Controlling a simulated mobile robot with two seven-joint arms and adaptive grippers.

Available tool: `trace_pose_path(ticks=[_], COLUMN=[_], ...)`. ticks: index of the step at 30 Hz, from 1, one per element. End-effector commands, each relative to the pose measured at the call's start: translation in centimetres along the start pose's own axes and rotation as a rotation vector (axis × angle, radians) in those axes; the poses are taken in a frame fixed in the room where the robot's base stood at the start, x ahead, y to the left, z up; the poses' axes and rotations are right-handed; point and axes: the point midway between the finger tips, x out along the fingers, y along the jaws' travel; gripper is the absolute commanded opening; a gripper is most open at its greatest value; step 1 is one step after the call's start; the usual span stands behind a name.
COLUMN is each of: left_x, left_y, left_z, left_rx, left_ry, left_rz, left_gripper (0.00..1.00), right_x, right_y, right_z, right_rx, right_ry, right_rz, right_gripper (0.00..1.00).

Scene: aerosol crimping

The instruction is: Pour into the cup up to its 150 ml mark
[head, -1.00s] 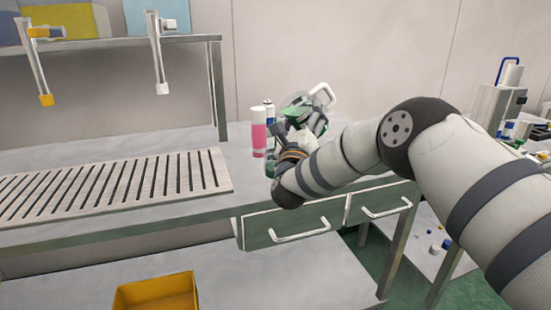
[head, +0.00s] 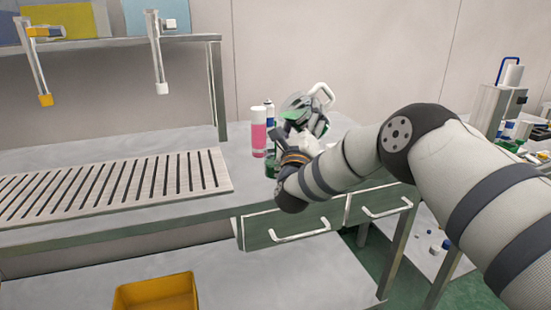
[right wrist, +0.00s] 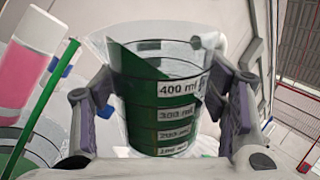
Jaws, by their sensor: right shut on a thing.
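My right gripper (head: 299,137) is shut on a clear jug (head: 307,108) with a white handle. In the right wrist view the gripper's fingers (right wrist: 165,112) clasp the jug (right wrist: 178,65) from both sides. It is tilted, and its green liquid slants across the 400 ml label. A thin green stream (right wrist: 47,92) runs down past the jug's left side towards a clear cup (right wrist: 42,143) holding green liquid. In the head view the cup (head: 271,165) stands on the bench, partly behind my gripper. Its 150 ml mark and exact level cannot be read.
A pink bottle with a white cap (head: 258,138) and a blue-and-white can (head: 269,112) stand close behind the cup. A slatted rack (head: 120,182) lies to the left on the bench (head: 185,135). A yellow bin (head: 155,292) sits below.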

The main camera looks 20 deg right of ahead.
Motion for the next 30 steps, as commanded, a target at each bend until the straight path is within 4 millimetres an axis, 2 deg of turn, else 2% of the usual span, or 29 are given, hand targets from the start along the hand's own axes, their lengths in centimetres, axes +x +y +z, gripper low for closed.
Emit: trace_pose_path(ticks=[30], left_x=[0.14], left_y=[0.0], left_z=[0.1], left_rx=[0.0], left_ry=[-0.005], left_rz=[0.0], left_gripper=[0.4], right_x=[-0.04], right_y=[0.03], right_z=[0.0], right_rx=[-0.076], right_ry=[-0.058], right_rz=[-0.003], right_gripper=[0.13])
